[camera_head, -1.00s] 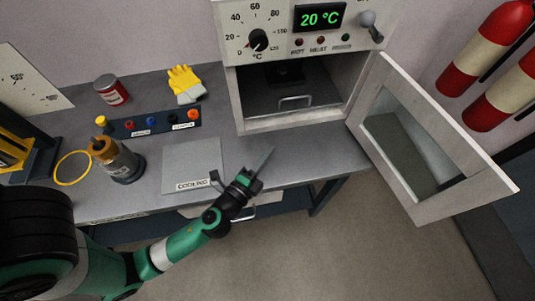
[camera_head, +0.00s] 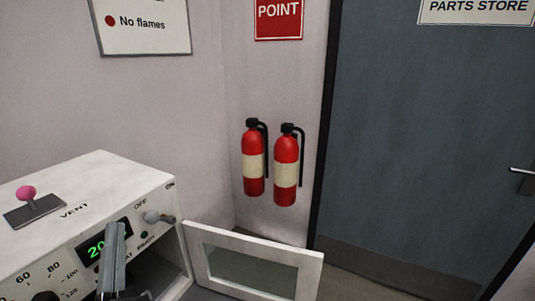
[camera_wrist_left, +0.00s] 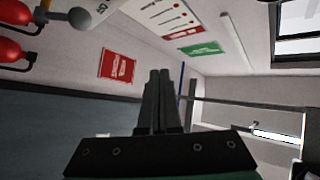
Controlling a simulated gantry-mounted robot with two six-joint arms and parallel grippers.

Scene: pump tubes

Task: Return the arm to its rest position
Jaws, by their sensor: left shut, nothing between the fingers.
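My left gripper (camera_head: 117,230) shows at the lower left of the head view, its grey fingers pointing up in front of the oven's panel. The fingers are together and hold nothing. They also show closed in the left wrist view (camera_wrist_left: 159,75), with the wall and ceiling beyond them. The rest of the left arm is mostly out of the head view. My right gripper is not in view.
The white oven (camera_head: 110,185) stands at lower left, partly hidden by the gripper. Its windowed door (camera_head: 215,237) hangs open to the right. Two red fire extinguishers (camera_head: 253,180) hang on the wall beside a grey door (camera_head: 425,150).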

